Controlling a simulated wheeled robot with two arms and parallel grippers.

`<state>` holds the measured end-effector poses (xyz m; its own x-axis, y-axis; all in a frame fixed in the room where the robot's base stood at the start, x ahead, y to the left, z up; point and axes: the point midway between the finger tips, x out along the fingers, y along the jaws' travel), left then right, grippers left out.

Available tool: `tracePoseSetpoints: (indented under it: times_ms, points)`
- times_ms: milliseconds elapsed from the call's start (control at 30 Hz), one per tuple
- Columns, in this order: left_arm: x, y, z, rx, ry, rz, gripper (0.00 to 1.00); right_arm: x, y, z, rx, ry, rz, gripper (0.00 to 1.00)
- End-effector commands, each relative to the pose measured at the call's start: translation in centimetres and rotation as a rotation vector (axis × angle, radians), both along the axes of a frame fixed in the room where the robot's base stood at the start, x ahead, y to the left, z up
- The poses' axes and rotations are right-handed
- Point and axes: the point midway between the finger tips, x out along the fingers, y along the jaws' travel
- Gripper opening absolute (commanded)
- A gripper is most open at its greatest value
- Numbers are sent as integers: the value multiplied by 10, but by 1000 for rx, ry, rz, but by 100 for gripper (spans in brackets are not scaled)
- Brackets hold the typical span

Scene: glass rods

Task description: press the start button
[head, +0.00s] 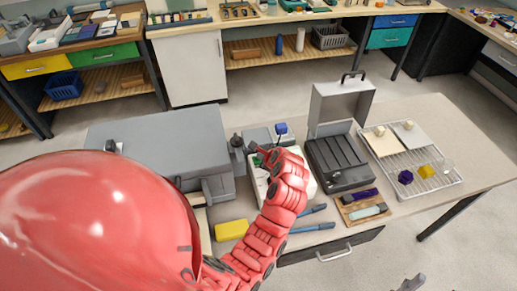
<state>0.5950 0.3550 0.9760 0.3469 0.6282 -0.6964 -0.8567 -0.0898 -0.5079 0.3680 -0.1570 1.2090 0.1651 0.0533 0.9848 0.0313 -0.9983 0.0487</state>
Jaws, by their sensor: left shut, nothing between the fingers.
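My left arm curves up from the bottom, and my left gripper (262,158) is at its end, over a small white and green unit between the grey machine and the black device. The gripper is shut and empty. A small green patch (257,160) shows right beside the fingers. I cannot tell whether it is the start button, or whether the fingers touch it. A blue knob-like piece (282,128) stands just behind the gripper. My arm hides much of the white unit.
A big grey machine (165,145) stands left of the gripper. A black device with an open lid (340,160) is to the right, then a wire rack (415,168). A yellow block (231,230) and blue pens (312,228) lie in front.

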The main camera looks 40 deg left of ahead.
Motion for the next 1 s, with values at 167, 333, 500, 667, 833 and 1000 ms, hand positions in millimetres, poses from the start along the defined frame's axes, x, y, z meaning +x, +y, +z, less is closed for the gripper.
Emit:
tracePoseSetpoints:
  times_ms: [167, 333, 500, 667, 833, 1000]
  points:
    - [0, 0, 3, -1, 1, -1, 0, 0, 0, 4, 0, 0, 0, 57]
    - [0, -1, 13, 0, 1, -2, 0, 0, 0, 14, 0, 0, 0, 57]
    - [0, 0, 19, 0, 1, -1, 0, 0, 0, 20, 0, 0, 0, 57]
    - [0, 0, 18, 0, 1, -1, 0, 0, 0, 19, 0, 0, 0, 57]
    - [0, 0, 19, 0, 1, -1, 0, 0, 0, 20, 0, 0, 0, 57]
    - [0, 0, 32, 0, 0, 0, 0, 0, 0, 31, 0, 0, 0, 57]
